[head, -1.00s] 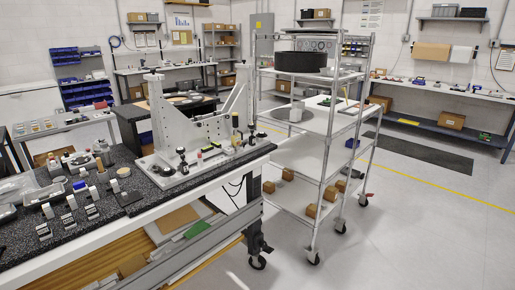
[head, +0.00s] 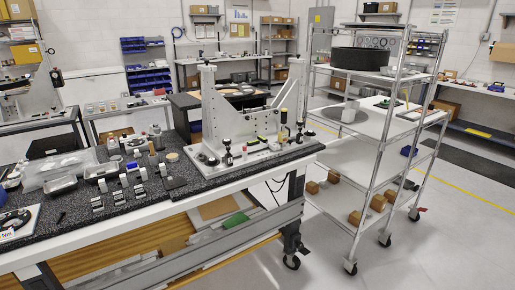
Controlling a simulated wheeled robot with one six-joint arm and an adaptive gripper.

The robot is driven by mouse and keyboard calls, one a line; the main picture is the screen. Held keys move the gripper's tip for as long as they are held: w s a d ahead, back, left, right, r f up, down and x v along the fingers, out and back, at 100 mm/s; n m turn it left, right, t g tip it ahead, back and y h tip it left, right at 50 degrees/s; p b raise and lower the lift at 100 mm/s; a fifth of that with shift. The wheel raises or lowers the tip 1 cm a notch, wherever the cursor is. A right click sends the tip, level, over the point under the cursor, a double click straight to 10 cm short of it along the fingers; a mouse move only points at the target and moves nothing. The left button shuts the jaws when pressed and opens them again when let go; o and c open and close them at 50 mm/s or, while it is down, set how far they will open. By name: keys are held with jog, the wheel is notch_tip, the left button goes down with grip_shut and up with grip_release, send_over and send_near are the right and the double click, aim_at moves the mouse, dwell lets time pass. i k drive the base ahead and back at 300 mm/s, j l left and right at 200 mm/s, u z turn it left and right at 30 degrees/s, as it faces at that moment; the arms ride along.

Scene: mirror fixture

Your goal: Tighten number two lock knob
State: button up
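The grey mirror fixture (head: 240,127) stands upright on its base plate on the dark speckled workbench (head: 130,212). Dark knobs show on it: one on the left post top (head: 207,62), one at the front of the base (head: 228,153), and more at the right end, including a tall dark one (head: 300,131). No number is readable on any knob, so I cannot tell which is number two. My gripper and arm are not in view.
Small labelled blocks (head: 121,197) and a clear plastic bag (head: 58,168) lie on the bench left of the fixture. A wheeled wire-frame cart (head: 375,160) stands close to the bench's right end. Open floor (head: 460,240) lies right of the cart.

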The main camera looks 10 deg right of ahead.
aim_at(311, 133)
jog(key=i+l+u, duration=0.15)
jog(key=i+l, duration=0.9)
jog(key=i, duration=0.15)
